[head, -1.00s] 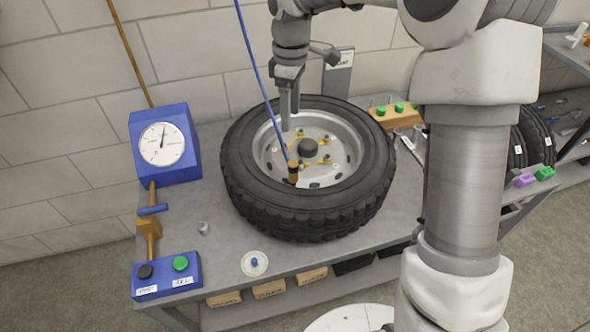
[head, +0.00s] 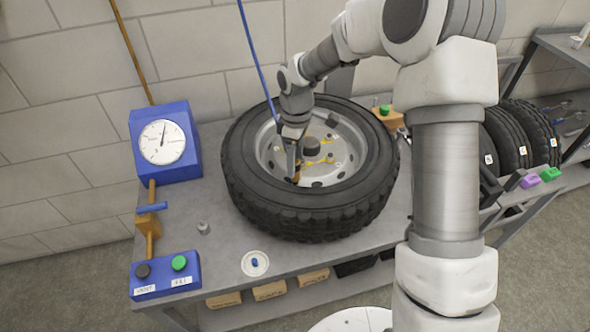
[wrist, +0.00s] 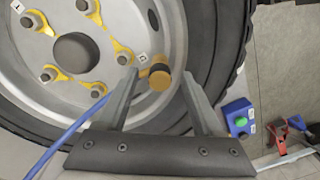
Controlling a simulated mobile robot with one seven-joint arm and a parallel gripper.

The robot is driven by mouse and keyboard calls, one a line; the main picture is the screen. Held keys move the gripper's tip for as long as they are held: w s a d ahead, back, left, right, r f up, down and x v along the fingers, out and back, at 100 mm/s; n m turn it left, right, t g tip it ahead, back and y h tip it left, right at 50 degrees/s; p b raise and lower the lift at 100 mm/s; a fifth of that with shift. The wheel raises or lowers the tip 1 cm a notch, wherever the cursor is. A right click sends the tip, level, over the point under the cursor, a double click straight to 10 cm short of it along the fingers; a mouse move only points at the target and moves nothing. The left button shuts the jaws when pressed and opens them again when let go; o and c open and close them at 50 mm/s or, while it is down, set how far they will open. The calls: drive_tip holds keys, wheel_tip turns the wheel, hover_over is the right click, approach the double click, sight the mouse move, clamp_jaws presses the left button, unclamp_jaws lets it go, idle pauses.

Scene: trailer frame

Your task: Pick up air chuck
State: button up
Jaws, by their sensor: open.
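The air chuck (head: 296,176) is a small brass-coloured cylinder with a dark band at the end of a blue hose (head: 258,60). It is at the near inner side of the wheel rim, mostly hidden by my fingers in the head view. My gripper (head: 294,165) reaches down over the rim at the chuck. In the wrist view, my gripper (wrist: 160,73) is open, and the chuck (wrist: 160,80) shows between the two fingertips, with a gap beside the right finger. The hose (wrist: 75,128) runs to the lower left and passes behind the left finger.
The tyre (head: 255,195) lies flat on the grey bench (head: 215,255), around a rim with studs and yellow markers. A blue gauge box (head: 165,143) and a blue two-button box (head: 165,275) stand at left. A round white disc (head: 255,263) lies in front.

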drive_tip(key=shift+f, duration=0.4)
clamp_jaws()
drive_tip(key=shift+r, duration=0.1)
